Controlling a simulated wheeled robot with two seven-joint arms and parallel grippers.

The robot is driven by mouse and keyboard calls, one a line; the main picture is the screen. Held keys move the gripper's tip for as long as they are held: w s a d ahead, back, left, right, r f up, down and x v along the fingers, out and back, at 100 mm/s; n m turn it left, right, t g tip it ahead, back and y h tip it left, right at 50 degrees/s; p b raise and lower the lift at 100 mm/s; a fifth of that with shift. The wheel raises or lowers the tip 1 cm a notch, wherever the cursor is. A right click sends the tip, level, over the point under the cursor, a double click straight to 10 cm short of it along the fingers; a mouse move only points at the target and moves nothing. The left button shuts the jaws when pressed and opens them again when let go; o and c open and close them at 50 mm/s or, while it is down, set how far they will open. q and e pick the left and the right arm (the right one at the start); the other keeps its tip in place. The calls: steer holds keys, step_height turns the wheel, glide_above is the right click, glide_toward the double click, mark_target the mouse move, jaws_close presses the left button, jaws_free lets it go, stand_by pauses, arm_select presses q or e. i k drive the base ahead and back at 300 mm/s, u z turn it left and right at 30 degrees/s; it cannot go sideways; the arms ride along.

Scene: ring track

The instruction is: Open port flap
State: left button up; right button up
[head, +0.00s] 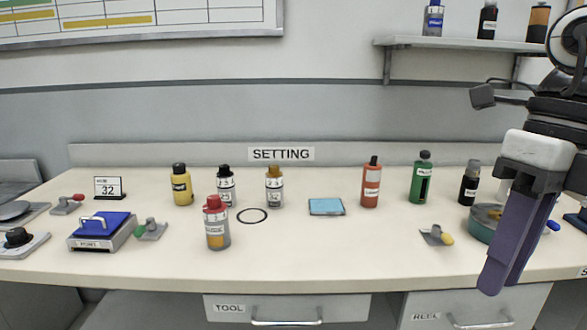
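A grey box with a blue lid and a pale handle on top, taken as the port flap (101,225), stands at the left of the worktop. The blue lid lies flat and looks closed. A small label on the box's front is too small to read surely. My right gripper (503,290) hangs at the far right with its long purple fingers pointing down, far from the box. Its fingers overlap in this view, so their gap is hidden; I see nothing held. My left gripper is not in view.
Small levers with a green knob (150,230) and a red knob (68,204) flank the box. Several bottles, including a red-capped one (216,226), a black ring (252,215) and a blue pad (326,207) occupy the worktop (330,250). A round teal-topped item (482,226) stands behind my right fingers.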

mark_target(103, 223)
steer(key=u, duration=0.9)
steer(key=i, duration=1.35)
steer(key=u, duration=1.2)
